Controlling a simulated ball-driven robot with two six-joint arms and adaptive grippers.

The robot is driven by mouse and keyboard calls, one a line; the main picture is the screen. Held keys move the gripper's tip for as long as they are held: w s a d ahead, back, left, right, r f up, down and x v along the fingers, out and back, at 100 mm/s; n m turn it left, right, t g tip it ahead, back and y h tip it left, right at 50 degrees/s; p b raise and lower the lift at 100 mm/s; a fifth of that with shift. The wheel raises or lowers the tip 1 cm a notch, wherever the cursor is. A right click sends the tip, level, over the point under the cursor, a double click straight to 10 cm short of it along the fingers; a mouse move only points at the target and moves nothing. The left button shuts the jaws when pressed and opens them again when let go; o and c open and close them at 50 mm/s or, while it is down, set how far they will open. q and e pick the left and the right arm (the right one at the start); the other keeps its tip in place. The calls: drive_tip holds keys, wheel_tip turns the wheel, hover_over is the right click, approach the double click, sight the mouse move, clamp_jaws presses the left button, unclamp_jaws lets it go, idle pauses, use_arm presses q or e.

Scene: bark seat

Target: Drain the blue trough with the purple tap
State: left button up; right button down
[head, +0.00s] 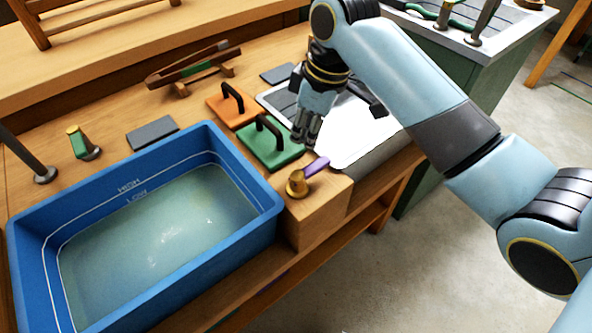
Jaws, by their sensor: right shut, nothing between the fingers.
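The blue trough (262,196) stands at the lower left of the head view, with water (160,235) in it below the white HIGH and LOW lines. The tap with the purple lever (316,167) and brass body (297,186) sits on a wooden block (318,208) at the trough's right end. The lever points up and to the right. My right gripper (306,138) is shut and empty, pointing down just above and behind the lever, near the green plate. I cannot tell whether it touches anything. My left gripper is not in view.
A green plate (262,150) and an orange plate (226,113), each with a black handle, lie behind the tap. A white sheet (365,130) lies right of them. Floor is open at the lower right.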

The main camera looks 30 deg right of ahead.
idle(0.4)
drive_tip(key=shift+f, duration=1.7)
drive_tip(key=shift+s+r+p, duration=0.15)
drive_tip(key=shift+s+p, duration=0.85)
drive_tip(key=shift+s, duration=0.15)
drive_tip(key=shift+s+a+p, duration=0.15)
drive_tip(key=shift+s+p, duration=0.9)
drive_tip(key=shift+s, duration=0.5)
wheel_tip(320, 180, up, 4)
drive_tip(key=p, duration=0.5)
